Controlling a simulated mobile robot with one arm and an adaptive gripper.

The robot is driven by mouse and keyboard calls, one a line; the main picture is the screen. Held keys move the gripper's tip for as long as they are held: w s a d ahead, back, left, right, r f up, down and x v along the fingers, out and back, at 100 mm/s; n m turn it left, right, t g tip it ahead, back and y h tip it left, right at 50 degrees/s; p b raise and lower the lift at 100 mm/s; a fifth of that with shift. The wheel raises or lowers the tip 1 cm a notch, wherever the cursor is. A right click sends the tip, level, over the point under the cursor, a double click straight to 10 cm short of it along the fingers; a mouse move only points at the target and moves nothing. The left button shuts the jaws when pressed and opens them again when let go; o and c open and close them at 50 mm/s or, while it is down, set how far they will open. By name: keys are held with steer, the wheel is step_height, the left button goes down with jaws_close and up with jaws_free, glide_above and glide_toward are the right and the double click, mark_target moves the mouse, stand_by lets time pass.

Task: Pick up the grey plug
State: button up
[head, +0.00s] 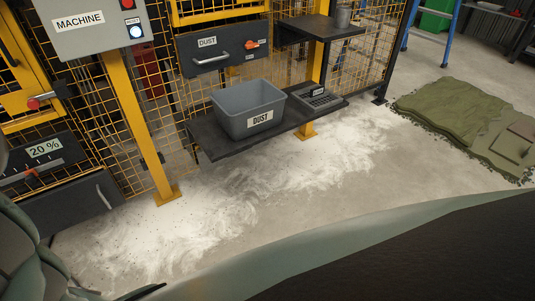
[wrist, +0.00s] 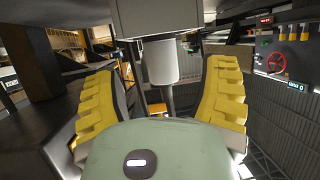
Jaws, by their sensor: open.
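My gripper (wrist: 161,72) shows in the wrist view, its two yellow-padded fingers spread wide at left and right. Between and beyond them is a pale grey cylinder (wrist: 162,62) under a grey box (wrist: 158,18), with a thin rod below it. I cannot tell whether this cylinder is the grey plug, or how far it is from the fingers. Nothing is seen held between the pads. In the head view I cannot make out a grey plug for certain, and my gripper is not visible there.
In the head view a grey DUST bin (head: 232,122) stands on a dark shelf (head: 212,149) before yellow mesh fencing. White powder (head: 205,235) covers the floor below. A MACHINE box (head: 95,28) is at upper left.

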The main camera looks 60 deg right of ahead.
steer(key=shift+r+x, duration=0.1)
steer(key=shift+x, duration=1)
steer(key=shift+r+x, duration=0.15)
steer(key=shift+x, duration=0.9)
steer(key=shift+a, duration=0.15)
jaws_close()
